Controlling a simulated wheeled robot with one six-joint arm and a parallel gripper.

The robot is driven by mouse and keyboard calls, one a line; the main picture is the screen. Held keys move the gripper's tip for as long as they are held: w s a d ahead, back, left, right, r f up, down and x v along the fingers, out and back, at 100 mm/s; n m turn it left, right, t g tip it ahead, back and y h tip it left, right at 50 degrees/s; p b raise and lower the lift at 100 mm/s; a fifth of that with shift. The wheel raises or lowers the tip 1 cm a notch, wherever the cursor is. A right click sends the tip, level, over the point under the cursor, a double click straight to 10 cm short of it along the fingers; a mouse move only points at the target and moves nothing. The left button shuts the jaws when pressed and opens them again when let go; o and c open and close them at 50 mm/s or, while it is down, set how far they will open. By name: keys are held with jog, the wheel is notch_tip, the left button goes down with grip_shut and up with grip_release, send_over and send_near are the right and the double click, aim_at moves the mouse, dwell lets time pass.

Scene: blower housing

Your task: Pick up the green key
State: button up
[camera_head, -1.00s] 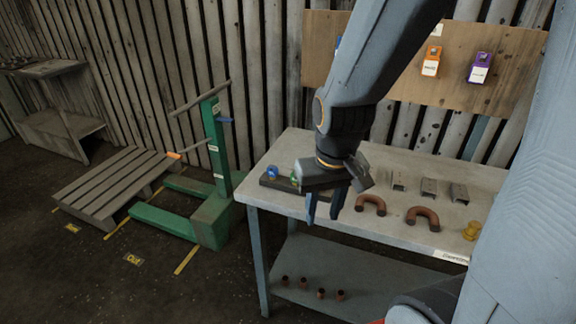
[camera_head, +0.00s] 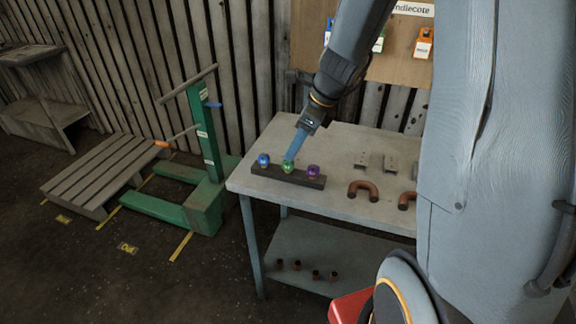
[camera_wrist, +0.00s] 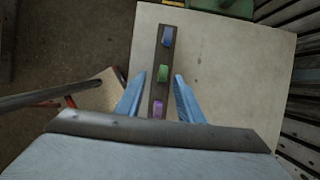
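The green key (camera_head: 288,166) stands in the middle of a dark holder strip (camera_head: 262,171) on the grey workbench, between a blue key (camera_head: 263,160) and a purple key (camera_head: 313,171). It also shows in the wrist view (camera_wrist: 162,73), just beyond and between the fingers. My gripper (camera_head: 291,155) is over the green key and points down at it. In the wrist view my gripper (camera_wrist: 158,82) is open, with one blue finger on each side of the strip and clear space between each finger and the key. Whether the fingertips are level with the key is hard to tell.
Copper U-bends (camera_head: 363,190) and grey metal brackets (camera_head: 362,160) lie to the right on the bench (camera_head: 340,207). A wooden board (camera_head: 305,45) with tagged locks stands behind. A green pallet truck (camera_head: 205,205) is left of the bench. Several short copper pipes sit on the lower shelf.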

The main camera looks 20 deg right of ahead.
aim_at(288, 168)
jog(key=shift+d+p+x, duration=0.15)
jog(key=shift+p+x, duration=0.1)
jog(key=shift+x, duration=1.45)
jog(key=shift+d+p+x, duration=0.2)
jog(key=shift+p+x, duration=0.05)
jog(key=shift+x, duration=1.45)
jog(key=shift+w+f, duration=0.1)
jog(key=shift+w, duration=0.05)
grip_shut()
